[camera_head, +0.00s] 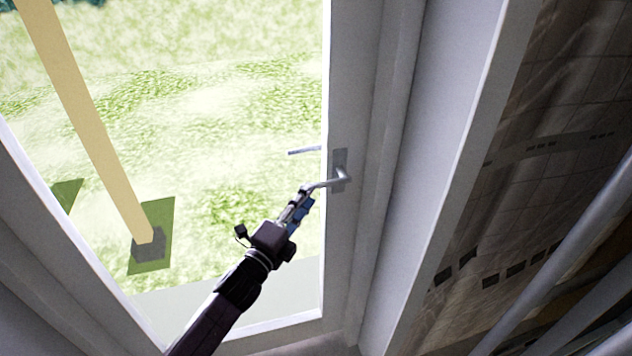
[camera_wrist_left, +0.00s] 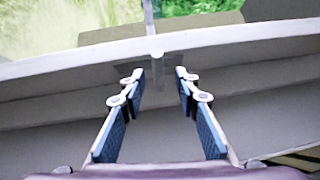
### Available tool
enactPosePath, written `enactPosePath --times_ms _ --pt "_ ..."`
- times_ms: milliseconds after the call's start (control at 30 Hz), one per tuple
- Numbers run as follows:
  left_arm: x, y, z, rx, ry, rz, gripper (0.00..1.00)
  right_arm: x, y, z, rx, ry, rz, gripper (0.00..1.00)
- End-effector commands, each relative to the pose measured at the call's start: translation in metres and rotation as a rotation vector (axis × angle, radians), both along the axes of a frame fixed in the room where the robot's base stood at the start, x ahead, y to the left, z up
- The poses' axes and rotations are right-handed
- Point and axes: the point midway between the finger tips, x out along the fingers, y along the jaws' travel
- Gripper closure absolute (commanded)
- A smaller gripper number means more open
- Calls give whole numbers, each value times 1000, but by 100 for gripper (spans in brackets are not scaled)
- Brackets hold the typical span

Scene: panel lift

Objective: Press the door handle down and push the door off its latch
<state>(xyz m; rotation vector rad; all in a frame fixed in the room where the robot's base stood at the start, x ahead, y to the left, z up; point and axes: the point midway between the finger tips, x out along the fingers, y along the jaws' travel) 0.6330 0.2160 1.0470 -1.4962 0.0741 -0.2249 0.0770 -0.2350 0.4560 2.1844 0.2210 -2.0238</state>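The door (camera_head: 352,100) is a light grey frame around a large glass pane. Its grey lever handle (camera_head: 341,176) sits on a small plate on the right stile and points left. My left gripper (camera_head: 304,197) reaches up from the lower left, its tips at or close to the lever's free end. In the left wrist view the gripper (camera_wrist_left: 159,76) is open, with blue pads on both fingers and a clear gap. The handle (camera_wrist_left: 157,55) shows ahead, in line with that gap; I cannot tell whether they touch. The right gripper is not in view.
The outside handle (camera_head: 304,151) shows through the glass. Outside are grass (camera_head: 220,80) and a tan post (camera_head: 85,115) on a dark foot. Right of the door stand a pale frame (camera_head: 440,170) and a brown tiled surface (camera_head: 560,130).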

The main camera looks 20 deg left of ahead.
Motion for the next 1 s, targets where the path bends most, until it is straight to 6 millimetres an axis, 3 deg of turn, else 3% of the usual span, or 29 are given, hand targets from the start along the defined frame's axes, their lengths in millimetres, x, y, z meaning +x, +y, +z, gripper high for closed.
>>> enactPosePath --times_ms 100,300,700,1000 --pt "21 -3 5 -3 -2 2 71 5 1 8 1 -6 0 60" --pt "44 -8 5 -3 2 1 71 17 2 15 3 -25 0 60" --pt "52 -10 4 -3 2 0 71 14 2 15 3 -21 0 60" --pt "52 -10 4 -3 2 1 100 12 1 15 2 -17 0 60"
